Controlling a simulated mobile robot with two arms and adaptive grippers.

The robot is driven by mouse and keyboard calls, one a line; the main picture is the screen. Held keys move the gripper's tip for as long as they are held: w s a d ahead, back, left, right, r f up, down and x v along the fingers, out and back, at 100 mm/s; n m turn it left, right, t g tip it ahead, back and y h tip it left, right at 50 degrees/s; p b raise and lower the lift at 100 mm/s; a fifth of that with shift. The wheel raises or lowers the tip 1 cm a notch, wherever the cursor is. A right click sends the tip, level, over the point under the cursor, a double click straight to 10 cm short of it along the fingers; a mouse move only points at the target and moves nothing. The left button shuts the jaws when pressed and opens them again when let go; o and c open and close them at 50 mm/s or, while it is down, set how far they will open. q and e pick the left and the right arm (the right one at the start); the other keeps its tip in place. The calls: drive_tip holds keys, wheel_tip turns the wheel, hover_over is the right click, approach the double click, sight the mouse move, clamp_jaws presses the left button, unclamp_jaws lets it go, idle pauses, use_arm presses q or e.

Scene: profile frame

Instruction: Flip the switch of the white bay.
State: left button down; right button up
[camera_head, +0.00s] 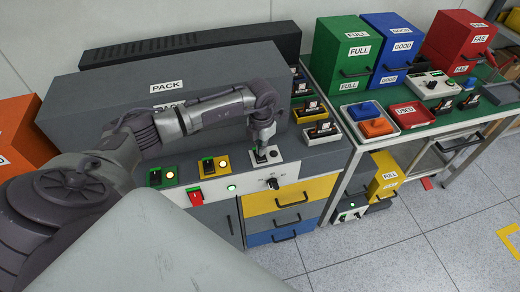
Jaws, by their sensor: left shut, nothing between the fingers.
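The white bay (280,153) is a white plate on the grey bench top, at the right end of a row of bays. My left gripper (262,155) comes down over this plate from above. It is shut and holds nothing. The gripper hides most of the white bay's switch, so I cannot tell its position or whether the fingertips touch it. The yellow bay (223,171) and the green bay (171,184) lie to the left, each with a dark switch and a small light. My right gripper is not in view.
A long grey PACK box (120,100) stands behind. Small trays (322,132) lie to the right.

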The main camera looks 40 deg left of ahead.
use_arm(q)
drive_tip(key=shift+f+b, duration=0.85)
drive_tip(key=shift+f, duration=0.2)
idle(0.4)
drive_tip(key=shift+s, duration=0.1)
drive_tip(key=shift+r+p, duration=0.7)
drive_tip(key=shift+r, duration=0.15)
drive_tip(key=shift+r+p, duration=1.7)
drive_tip(key=shift+r, duration=1)
drive_tip(key=shift+f, duration=0.1)
